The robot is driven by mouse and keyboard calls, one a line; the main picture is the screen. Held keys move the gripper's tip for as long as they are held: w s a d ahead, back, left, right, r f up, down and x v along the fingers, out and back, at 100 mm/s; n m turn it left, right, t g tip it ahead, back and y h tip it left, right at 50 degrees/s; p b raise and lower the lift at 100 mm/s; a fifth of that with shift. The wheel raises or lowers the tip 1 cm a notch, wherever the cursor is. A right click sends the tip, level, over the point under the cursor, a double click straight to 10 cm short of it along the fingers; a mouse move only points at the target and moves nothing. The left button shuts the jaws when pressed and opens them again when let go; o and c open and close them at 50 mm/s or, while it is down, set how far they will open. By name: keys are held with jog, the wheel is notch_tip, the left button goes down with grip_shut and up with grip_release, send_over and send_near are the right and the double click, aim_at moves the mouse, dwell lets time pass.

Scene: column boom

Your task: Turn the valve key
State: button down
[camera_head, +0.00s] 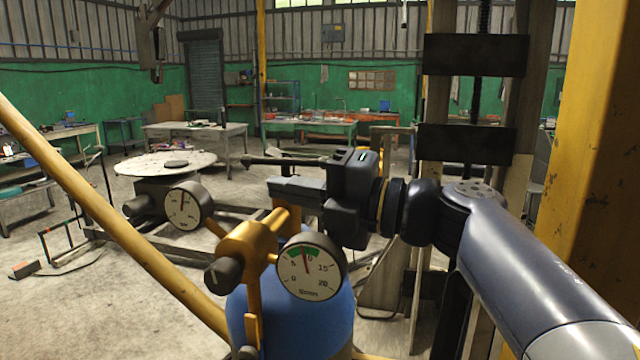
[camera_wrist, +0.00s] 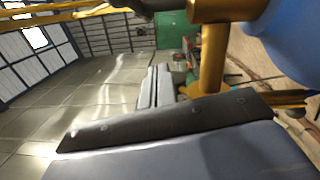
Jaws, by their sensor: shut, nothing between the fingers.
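A blue gas cylinder (camera_head: 300,325) stands at the front with a brass valve and regulator body (camera_head: 245,250) on top. Its dark knob (camera_head: 222,272) faces left. Two round dials show: a front gauge (camera_head: 309,266) and a rear gauge (camera_head: 186,206). My gripper (camera_head: 272,186) is shut and empty, its grey fingers pointing left just above or behind the upright brass stem; I cannot tell if they touch. In the wrist view my shut fingers (camera_wrist: 158,75) lie beside a brass part (camera_wrist: 213,60), with the blue cylinder (camera_wrist: 295,30) at upper right. I cannot make out a separate valve key for sure.
A yellow slanted pole (camera_head: 110,225) crosses the left, and a yellow column (camera_head: 600,140) stands at right. A round table (camera_head: 165,160) and a workbench (camera_head: 210,130) stand behind. A dark rod (camera_head: 285,160) shows behind my gripper. Open concrete floor lies at left.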

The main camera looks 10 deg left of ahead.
aim_at(286, 176)
jog(key=a, duration=0.3)
jog(key=shift+w+a+r+p, duration=0.2)
jog(key=shift+p, duration=0.2)
jog(key=w, duration=0.1)
jog(key=w+p, duration=0.1)
jog(key=w, duration=0.1)
jog(key=shift+w+a+r, duration=0.1)
jog(key=shift+a+r, duration=0.15)
jog(key=shift+r, duration=0.05)
jog(key=shift+w+p, duration=0.3)
jog(key=shift+w, duration=0.15)
jog(key=shift+a, duration=0.15)
